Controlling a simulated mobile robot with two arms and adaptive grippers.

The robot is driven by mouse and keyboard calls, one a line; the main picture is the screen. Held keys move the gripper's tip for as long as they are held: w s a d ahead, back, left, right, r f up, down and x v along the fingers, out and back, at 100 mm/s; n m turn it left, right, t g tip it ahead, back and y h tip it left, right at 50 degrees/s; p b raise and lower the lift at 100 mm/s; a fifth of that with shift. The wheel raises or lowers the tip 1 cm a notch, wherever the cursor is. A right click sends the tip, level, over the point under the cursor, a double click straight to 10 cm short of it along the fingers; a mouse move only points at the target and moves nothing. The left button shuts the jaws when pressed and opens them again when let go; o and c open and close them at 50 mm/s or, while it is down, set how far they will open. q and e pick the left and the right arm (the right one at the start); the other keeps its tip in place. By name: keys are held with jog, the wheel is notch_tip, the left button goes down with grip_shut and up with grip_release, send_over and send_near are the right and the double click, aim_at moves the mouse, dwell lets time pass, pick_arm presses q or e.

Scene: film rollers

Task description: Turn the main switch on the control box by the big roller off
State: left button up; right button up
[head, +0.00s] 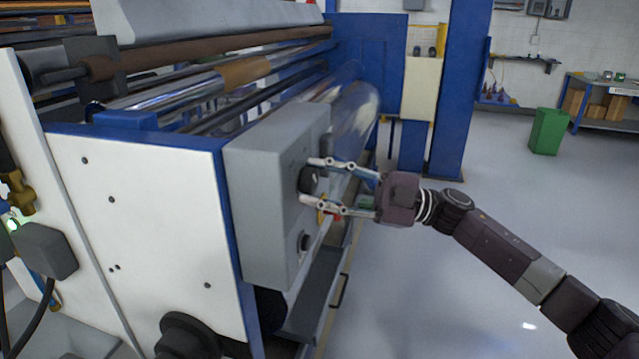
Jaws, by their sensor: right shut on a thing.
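The grey control box (262,190) is fixed to the end of the roller machine, beside the big roller (352,118). A dark round knob (308,180), which looks like the main switch, sits on the upper part of its right-hand face. My right gripper (306,181) reaches in from the right and is shut on this knob, one finger above and one below. The knob's marking and exact angle cannot be read. A second dark knob (304,242) sits lower on the same face. Some red and yellow shows behind the lower finger. My left gripper is not in view.
The white and blue machine end panel (150,220) stands left of the box. A grey tray with a handle (318,290) lies below it. Blue posts (460,90) stand behind. A green bin (547,131) and a shelf (600,105) are far right. The floor on the right is clear.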

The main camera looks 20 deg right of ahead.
jog(key=o, duration=1.2)
jog(key=shift+c, duration=0.2)
jog(key=shift+d, duration=0.2)
jog(key=v, duration=1.1)
jog(key=shift+d, duration=0.3)
jog(key=shift+s+f, duration=0.1)
jog(key=shift+f, duration=0.05)
